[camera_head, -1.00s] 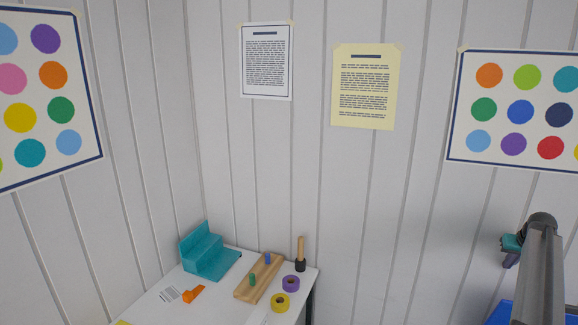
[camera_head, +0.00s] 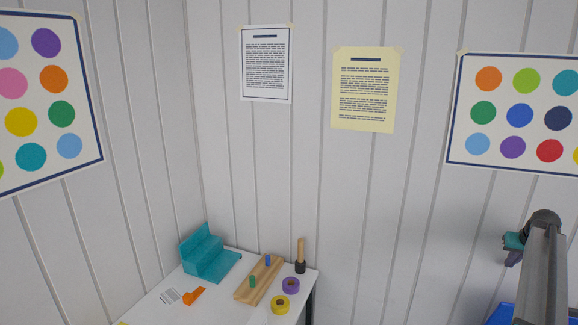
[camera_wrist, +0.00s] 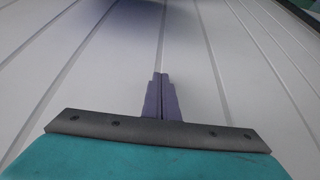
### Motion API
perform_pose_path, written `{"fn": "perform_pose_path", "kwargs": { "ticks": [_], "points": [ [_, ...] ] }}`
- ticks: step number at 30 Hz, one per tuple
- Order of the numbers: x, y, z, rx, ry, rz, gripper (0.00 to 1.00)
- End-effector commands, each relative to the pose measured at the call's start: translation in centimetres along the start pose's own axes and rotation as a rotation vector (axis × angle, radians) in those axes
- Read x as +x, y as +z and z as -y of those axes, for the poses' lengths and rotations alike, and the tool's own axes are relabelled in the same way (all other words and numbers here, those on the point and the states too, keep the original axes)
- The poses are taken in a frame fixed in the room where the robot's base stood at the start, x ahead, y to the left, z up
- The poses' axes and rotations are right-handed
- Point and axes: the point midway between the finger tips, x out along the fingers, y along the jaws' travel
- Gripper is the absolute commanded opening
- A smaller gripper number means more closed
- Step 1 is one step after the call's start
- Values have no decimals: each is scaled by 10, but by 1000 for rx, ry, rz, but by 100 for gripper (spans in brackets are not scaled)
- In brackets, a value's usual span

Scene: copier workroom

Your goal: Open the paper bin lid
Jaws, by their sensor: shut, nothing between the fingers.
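My gripper (camera_wrist: 161,82) shows in the wrist view with its two purple fingers together and empty, pointing at pale grooved panelling. In the head view my gripper (camera_head: 513,259) is at the lower right, partly hidden by my arm. A blue thing (camera_head: 499,316) shows below it, cut off by the frame's bottom edge and partly covered by my arm. I cannot tell whether it is the paper bin, and no lid can be made out.
A white table (camera_head: 228,304) at lower centre carries a teal stepped block (camera_head: 207,256), a wooden board with pegs (camera_head: 250,291), tape rolls (camera_head: 290,285) and a dark-based wooden-handled tool (camera_head: 300,262). Panelled walls with posters meet behind it.

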Motion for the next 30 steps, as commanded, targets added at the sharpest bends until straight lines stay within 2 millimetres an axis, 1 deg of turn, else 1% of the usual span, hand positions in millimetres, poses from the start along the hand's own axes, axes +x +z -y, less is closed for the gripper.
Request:
{"fn": "perform_pose_path", "kwargs": {
  "ticks": [1, 18, 30],
  "points": [
    [-4, 1, 0, 0, 0, 0, 0],
    [-32, 7, 0, 0, 0, 2, 0],
    [-34, 7, 0, 0, 0, 3, 0]
  ]
}}
